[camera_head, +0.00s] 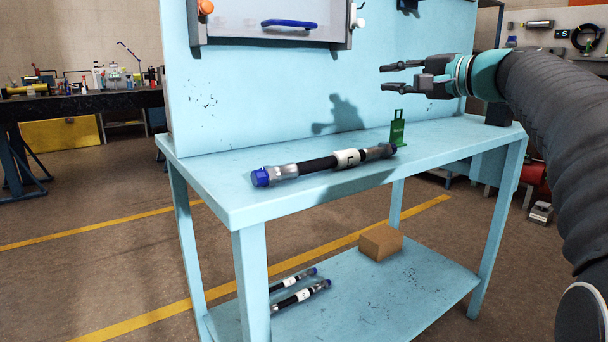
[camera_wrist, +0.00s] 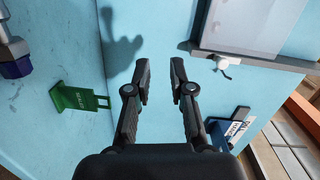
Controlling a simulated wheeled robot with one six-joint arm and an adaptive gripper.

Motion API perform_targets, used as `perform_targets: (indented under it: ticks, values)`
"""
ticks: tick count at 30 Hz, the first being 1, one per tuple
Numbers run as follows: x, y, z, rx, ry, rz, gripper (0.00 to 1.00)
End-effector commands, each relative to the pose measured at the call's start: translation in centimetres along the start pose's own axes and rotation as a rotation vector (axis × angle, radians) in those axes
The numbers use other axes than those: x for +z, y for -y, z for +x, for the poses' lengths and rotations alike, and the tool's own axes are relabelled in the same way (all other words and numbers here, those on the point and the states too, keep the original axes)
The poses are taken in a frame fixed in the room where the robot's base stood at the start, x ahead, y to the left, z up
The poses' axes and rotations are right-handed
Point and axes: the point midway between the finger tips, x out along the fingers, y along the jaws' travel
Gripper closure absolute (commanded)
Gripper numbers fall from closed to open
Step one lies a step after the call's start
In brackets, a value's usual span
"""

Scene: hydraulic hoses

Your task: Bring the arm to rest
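My gripper (camera_head: 386,79) is at the end of my arm, raised above the right part of the blue workbench (camera_head: 225,190) and in front of its back panel. In the wrist view my gripper (camera_wrist: 160,75) has its two fingers apart with nothing between them. A hydraulic hose (camera_head: 318,165) with blue end caps and a white label lies on the bench top. One capped end of it (camera_wrist: 14,60) shows at the left edge of the wrist view. A green tag-like piece (camera_head: 398,131) stands on the bench below my gripper; it also shows in the wrist view (camera_wrist: 75,98).
Two more hoses (camera_head: 300,295) and a cardboard box (camera_head: 380,242) lie on the lower shelf. A grey panel with a blue handle (camera_head: 290,23) is mounted on the back panel. A dark table (camera_head: 80,103) with tools stands at the left. The air around my gripper looks clear.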

Motion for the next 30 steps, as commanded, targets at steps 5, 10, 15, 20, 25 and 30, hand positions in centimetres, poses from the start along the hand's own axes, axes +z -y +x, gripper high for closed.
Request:
perform_targets:
  ticks: [5,10,15,20,25,30]
  values:
    - [-1.7,-6.4,-3.0,0.259,-0.118,-0.092,0.78]
    - [-2.7,-11.8,-6.5,0.477,-0.189,-0.185,0.78]
    - [-2.8,-15.6,-9.7,0.645,-0.219,-0.266,0.78]
    - [1.0,-17.7,-10.9,0.761,-0.167,-0.346,0.78]
    - [7.4,-19.4,-11.5,0.844,-0.061,-0.429,0.78]
    - [15.0,-22.1,-13.6,0.946,0.073,-0.553,0.78]
